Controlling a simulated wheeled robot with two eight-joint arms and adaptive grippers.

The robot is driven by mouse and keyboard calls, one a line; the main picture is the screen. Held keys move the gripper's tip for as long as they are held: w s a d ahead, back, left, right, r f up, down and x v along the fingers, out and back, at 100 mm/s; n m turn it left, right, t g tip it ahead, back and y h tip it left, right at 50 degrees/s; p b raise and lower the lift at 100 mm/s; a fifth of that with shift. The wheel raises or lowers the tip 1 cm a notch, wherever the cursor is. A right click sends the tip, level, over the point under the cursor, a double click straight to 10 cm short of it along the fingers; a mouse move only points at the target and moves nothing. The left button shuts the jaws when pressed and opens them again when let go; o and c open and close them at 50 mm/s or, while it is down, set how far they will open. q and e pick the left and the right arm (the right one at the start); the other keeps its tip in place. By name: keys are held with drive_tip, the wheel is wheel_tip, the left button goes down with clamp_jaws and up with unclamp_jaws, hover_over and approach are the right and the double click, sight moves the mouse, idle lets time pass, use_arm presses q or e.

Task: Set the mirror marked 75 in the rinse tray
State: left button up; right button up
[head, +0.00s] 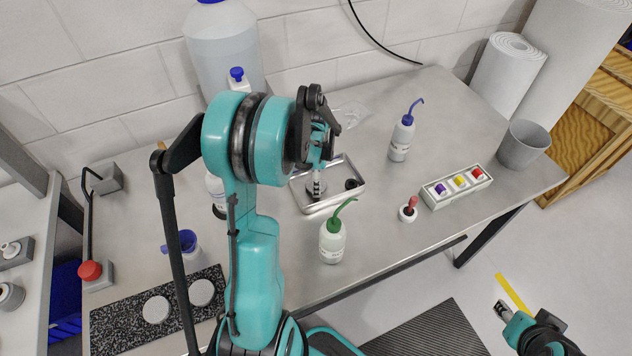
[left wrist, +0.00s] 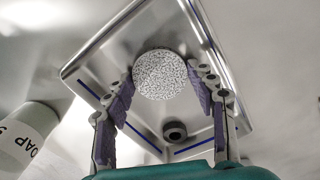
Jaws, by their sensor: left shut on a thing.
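My left gripper (left wrist: 162,85) is shut on a round, grey speckled disc (left wrist: 160,74), its purple-padded fingers on either side. I cannot read a number on the disc. The metal rinse tray (head: 350,201) is on the bench beneath my left gripper; its walls with blue lines fill the left wrist view (left wrist: 78,68). The disc appears over the tray; I cannot tell whether it touches the floor. In the head view my left arm hides part of the tray. My right gripper (head: 503,310) is at the lower right, away from the bench, its jaws too small to judge.
A small dark ring (head: 351,184) lies in the tray. A green-topped bottle (head: 332,241) stands in front of it, a blue-topped bottle (head: 401,139) behind right. A button box (head: 456,188) is right. Two pale discs (head: 156,309) lie on a black speckled slab (head: 120,333).

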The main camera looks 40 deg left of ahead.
use_arm(q)
drive_tip(key=shift+r, duration=0.1)
drive_tip(key=o, duration=1.2)
drive_tip(key=shift+o, duration=0.2)
drive_tip(key=shift+r, duration=0.35)
wheel_tip(320, 180, up, 11)
drive_tip(key=p, duration=0.3)
drive_tip(key=shift+r, duration=0.2)
